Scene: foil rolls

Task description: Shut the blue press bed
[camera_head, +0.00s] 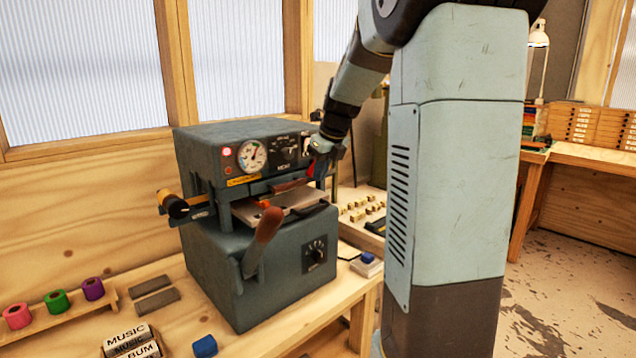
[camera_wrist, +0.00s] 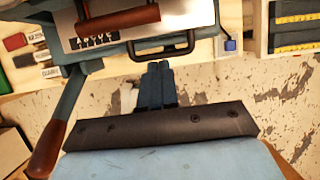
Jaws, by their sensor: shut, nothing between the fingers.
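The blue-grey press (camera_head: 250,260) stands on a wooden bench in the head view. Its bed (camera_head: 290,200) sticks out at the front, with a metal plate and a dark handle along its front edge. In the wrist view the bed's plate (camera_wrist: 190,18) is at the top, with a brown wooden grip, a row of type letters and the black handle (camera_wrist: 165,52). My gripper (camera_wrist: 157,72) is shut and empty, its fingertips close to the black handle in that picture; I cannot tell whether they touch. In the head view my gripper (camera_head: 328,148) is by the press's right front corner.
A wooden-handled lever (camera_head: 265,235) rises in front of the press. Foil rolls (camera_head: 57,301) stand on a rack at left, with labelled type blocks (camera_head: 130,342) and a blue block (camera_head: 205,346) nearby. Small blocks (camera_head: 362,207) lie on a surface behind at right.

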